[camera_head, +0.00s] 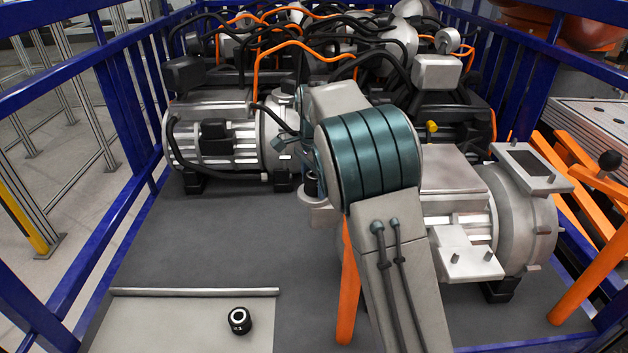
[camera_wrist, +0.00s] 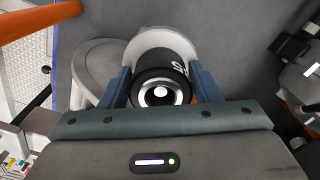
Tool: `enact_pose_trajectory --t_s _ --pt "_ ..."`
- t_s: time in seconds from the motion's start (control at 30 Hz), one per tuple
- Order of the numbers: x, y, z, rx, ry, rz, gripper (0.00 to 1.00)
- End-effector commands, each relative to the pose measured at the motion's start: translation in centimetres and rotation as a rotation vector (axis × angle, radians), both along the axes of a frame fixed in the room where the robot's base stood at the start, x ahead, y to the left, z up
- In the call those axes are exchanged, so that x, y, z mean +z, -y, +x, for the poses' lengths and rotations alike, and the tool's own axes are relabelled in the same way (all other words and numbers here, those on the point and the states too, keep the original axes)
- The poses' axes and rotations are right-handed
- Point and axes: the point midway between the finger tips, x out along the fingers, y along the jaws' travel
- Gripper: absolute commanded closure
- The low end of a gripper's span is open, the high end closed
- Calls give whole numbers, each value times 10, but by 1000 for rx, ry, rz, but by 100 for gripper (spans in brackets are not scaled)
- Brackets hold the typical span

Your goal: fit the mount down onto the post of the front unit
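The mount, a short black cylinder with a white ring on its end, is between my gripper's blue-grey fingers (camera_wrist: 161,88) in the wrist view (camera_wrist: 160,78). The fingers appear closed on its sides. In the head view my gripper (camera_head: 311,172) holds the mount (camera_head: 311,186) just above a pale rounded plate (camera_head: 318,214), which also shows behind the mount in the wrist view (camera_wrist: 160,36). I cannot tell whether they touch. The front unit (camera_head: 522,225) is a grey motor at right, partly hidden by my arm. The post under the mount is not visible.
A second black mount (camera_head: 239,320) stands on a pale tray (camera_head: 165,325) at front left. Another motor unit (camera_head: 215,135) and cabling lie behind. Blue crate rails (camera_head: 85,258) and an orange bar (camera_head: 577,285) bound the sides. The dark floor at left is clear.

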Motion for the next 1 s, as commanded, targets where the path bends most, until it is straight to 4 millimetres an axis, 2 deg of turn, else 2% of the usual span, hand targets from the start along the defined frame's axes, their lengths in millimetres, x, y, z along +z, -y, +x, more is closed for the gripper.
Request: enact_pose_trajectory --t_s 0.07,0.33,0.47,0.57,0.8,1.0 --pt "-1 0 0 0 -1 -1 25" --pt "-1 0 0 0 -2 -1 25" --pt "9 0 1 1 2 1 25" --pt "24 0 1 1 4 1 25" --pt "80 0 1 -1 4 0 25" --pt "116 0 1 0 1 0 25"
